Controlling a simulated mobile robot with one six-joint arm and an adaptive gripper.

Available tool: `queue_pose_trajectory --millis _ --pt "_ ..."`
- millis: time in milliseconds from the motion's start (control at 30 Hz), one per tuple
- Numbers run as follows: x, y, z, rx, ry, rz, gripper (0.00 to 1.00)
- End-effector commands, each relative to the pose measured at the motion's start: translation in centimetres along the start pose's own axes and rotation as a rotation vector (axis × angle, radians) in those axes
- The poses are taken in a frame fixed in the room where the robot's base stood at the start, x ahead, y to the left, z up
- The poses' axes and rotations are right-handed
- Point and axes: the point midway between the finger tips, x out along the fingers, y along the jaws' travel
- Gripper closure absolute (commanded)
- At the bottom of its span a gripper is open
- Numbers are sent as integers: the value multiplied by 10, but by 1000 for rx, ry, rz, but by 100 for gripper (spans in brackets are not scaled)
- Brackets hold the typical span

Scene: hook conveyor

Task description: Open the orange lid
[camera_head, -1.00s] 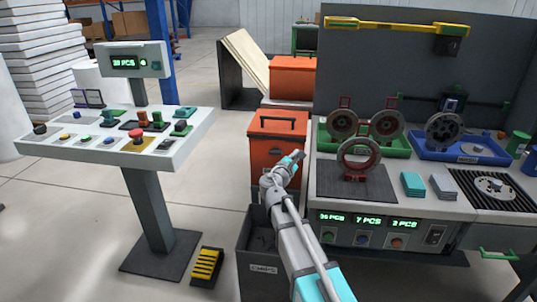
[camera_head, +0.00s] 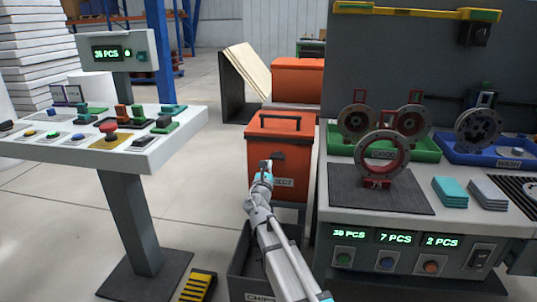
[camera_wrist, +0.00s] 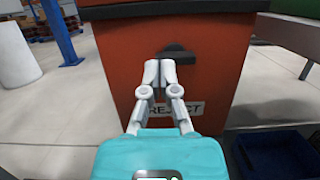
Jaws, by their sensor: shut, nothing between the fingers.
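The orange lid (camera_head: 281,124) covers the orange reject bin (camera_head: 262,158) and lies closed, with a dark handle (camera_head: 281,116) on top. In the wrist view the bin's front (camera_wrist: 120,70) fills the middle, with a dark latch or grip (camera_wrist: 178,54) and a REJECT label (camera_wrist: 176,108). My gripper (camera_head: 266,165) is in front of the bin's front face. In the wrist view its fingertips (camera_wrist: 160,72) are together and empty, just below and left of the dark grip. I cannot tell whether they touch the bin.
A grey chips bin (camera_head: 240,275) stands below my arm. A workbench (camera_head: 328,205) with rings and trays is at the right, and a control console (camera_head: 140,155) at the left. Another orange bin (camera_head: 297,80) stands behind. Open floor (camera_head: 215,180) lies between console and bin.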

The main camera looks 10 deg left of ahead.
Motion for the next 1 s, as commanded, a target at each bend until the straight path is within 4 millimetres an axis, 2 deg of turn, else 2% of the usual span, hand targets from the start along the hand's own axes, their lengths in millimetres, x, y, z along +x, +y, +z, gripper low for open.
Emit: queue_pose_trajectory --millis 67,567,767,1000 --pt "-2 2 -4 -3 -1 4 100" --pt "-3 10 -3 -1 -1 15 100" --pt "10 11 -2 -1 -1 15 100" --pt "41 12 -2 -1 -1 15 100"
